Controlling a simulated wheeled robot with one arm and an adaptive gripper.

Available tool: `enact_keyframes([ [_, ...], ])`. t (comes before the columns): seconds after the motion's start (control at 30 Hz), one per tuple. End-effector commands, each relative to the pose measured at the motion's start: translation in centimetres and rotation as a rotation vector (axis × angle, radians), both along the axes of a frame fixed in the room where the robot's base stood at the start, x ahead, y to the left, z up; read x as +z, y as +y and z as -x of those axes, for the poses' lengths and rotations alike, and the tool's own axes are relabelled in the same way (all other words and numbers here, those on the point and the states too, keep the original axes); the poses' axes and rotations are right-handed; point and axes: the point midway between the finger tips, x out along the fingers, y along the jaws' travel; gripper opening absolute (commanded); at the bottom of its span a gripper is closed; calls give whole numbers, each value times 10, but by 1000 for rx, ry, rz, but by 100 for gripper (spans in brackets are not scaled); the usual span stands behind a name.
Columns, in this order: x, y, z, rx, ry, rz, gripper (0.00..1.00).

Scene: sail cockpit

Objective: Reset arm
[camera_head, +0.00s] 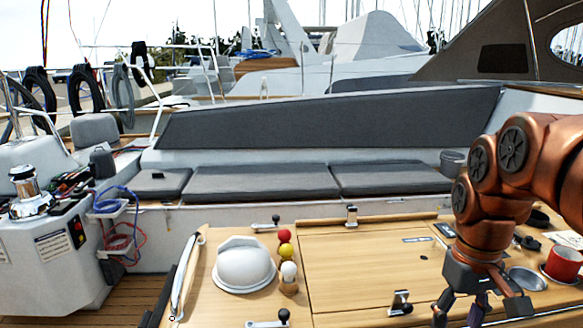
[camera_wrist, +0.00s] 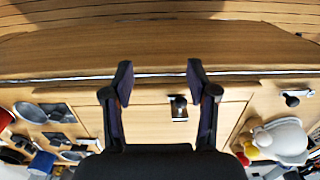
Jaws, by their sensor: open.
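My gripper (camera_head: 478,308) hangs from my copper-coloured arm at the right of the head view, pointing down over the front right part of the wooden table (camera_head: 350,275). In the wrist view my gripper (camera_wrist: 160,80) has its two dark fingers spread apart with nothing between them. The table edge and a small metal latch (camera_wrist: 179,108) show beyond and between the fingers. The fingertips are partly cut off by the lower edge of the head view.
On the table stand a white helmet-like dome (camera_head: 243,265), stacked red, yellow and white balls (camera_head: 286,252), and a red mug (camera_head: 563,264) near a metal dish (camera_head: 527,279). Grey bench cushions (camera_head: 262,183) lie behind. A winch (camera_head: 28,190) stands at left.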

Motion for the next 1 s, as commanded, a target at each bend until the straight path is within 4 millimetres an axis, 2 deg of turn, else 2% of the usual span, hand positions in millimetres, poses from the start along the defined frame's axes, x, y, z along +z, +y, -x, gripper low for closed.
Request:
enact_keyframes([
  [0.1,-10,26,27,7,14,4,58],
  [0.3,-36,58,75,-6,44,7,58],
  [0.6,-75,85,148,-63,85,15,58],
  [0.8,-89,90,169,-88,94,17,58],
  [1.0,-91,90,171,-94,94,17,58],
])
